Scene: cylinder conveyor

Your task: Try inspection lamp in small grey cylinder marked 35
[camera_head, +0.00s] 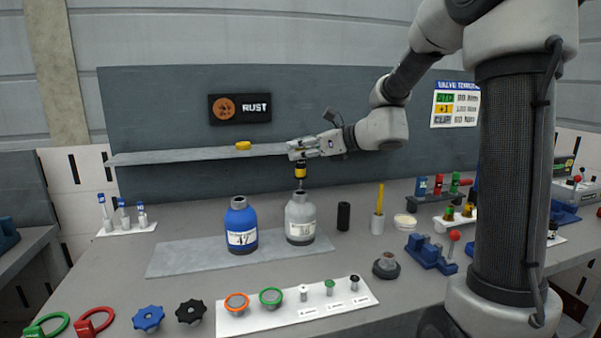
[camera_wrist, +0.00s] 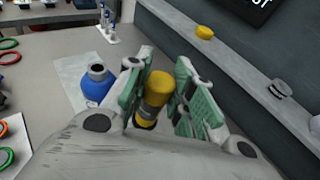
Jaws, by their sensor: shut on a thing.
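My gripper (camera_head: 302,150) is shut on the inspection lamp (camera_head: 300,170), which has a yellow and black body. The lamp points down, upright, with its thin lower end at the mouth of the small grey cylinder (camera_head: 300,222); I cannot tell if the tip is inside. The grey cylinder stands on a grey mat and its white label is too small to read. In the wrist view the lamp's yellow end (camera_wrist: 157,88) sits between the green finger pads of my gripper (camera_wrist: 160,100). The grey cylinder is hidden there.
A blue cylinder (camera_head: 240,228) stands just left of the grey one. A black cylinder (camera_head: 343,216) and a cup with a yellow stick (camera_head: 378,222) stand to the right. A shelf (camera_head: 190,155) with a yellow object (camera_head: 243,146) runs behind. Valve wheels and a white tray (camera_head: 290,310) fill the front.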

